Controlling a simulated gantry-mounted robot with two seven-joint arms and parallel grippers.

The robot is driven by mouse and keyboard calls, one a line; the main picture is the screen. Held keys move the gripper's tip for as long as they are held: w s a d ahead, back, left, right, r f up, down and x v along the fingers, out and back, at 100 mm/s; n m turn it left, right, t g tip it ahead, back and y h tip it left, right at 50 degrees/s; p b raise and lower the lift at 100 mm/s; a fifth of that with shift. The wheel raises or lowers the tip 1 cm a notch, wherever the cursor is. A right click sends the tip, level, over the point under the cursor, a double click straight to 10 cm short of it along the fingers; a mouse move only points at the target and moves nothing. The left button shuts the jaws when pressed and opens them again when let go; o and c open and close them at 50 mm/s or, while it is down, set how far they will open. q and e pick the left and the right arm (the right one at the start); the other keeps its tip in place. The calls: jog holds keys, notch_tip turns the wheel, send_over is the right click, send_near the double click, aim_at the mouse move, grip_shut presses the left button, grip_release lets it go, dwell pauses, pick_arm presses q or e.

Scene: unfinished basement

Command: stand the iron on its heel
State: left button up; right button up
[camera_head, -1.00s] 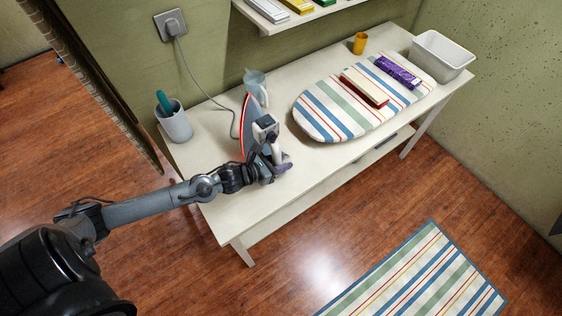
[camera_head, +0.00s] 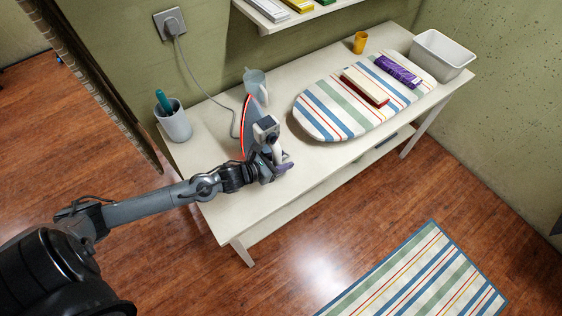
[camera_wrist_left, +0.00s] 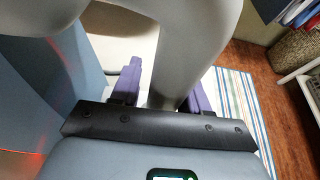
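The iron (camera_head: 248,128) stands upright at the left part of the table, its red-edged grey soleplate facing left and its pale handle toward my left gripper. Its heel seems to be down on the table, but the arm hides part of the base. My left gripper (camera_head: 280,165) is at the handle from the front. In the left wrist view, the purple fingers (camera_wrist_left: 163,92) lie either side of the pale handle (camera_wrist_left: 185,50), with a narrow gap showing beside the left finger, so they look open around it. My right gripper is not in view.
A grey cup (camera_head: 175,125) with a teal item stands left of the iron. A clear jug (camera_head: 256,86) is close behind it. The grey cord (camera_head: 205,92) runs to the wall socket.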

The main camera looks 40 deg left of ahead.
pick_arm(q)
jog(key=o, duration=0.3)
jog(key=shift+s+f, duration=0.2)
jog(key=shift+f, duration=0.2)
jog(key=b+v, duration=0.1)
jog(key=v, duration=0.7)
jog(key=shift+s+a+r, duration=0.1)
jog(key=shift+s+r, duration=0.05)
jog(key=shift+r, duration=0.15)
jog(key=s+d+r+n+g+y+p, duration=0.1)
jog(key=s+d+r+n+p, duration=0.3)
jog(key=n, duration=0.6)
jog(key=s+d+r+n+g+y+p, duration=0.2)
jog(key=d+r+n+p, duration=0.15)
jog(key=d+n, duration=0.4)
jog(key=s+n+g, duration=0.2)
jog(key=s+n, duration=0.1)
jog(key=n, duration=0.3)
jog(key=s+f+n+g, duration=0.1)
jog(key=s+n+g, duration=0.1)
jog(key=n, duration=0.5)
jog(key=s+n+g, duration=0.2)
jog(key=s+n, duration=0.2)
jog(key=n, duration=0.2)
jog(key=shift+s+f+g, duration=0.2)
jog(key=shift+s+g, duration=0.1)
jog(key=shift+s, duration=0.05)
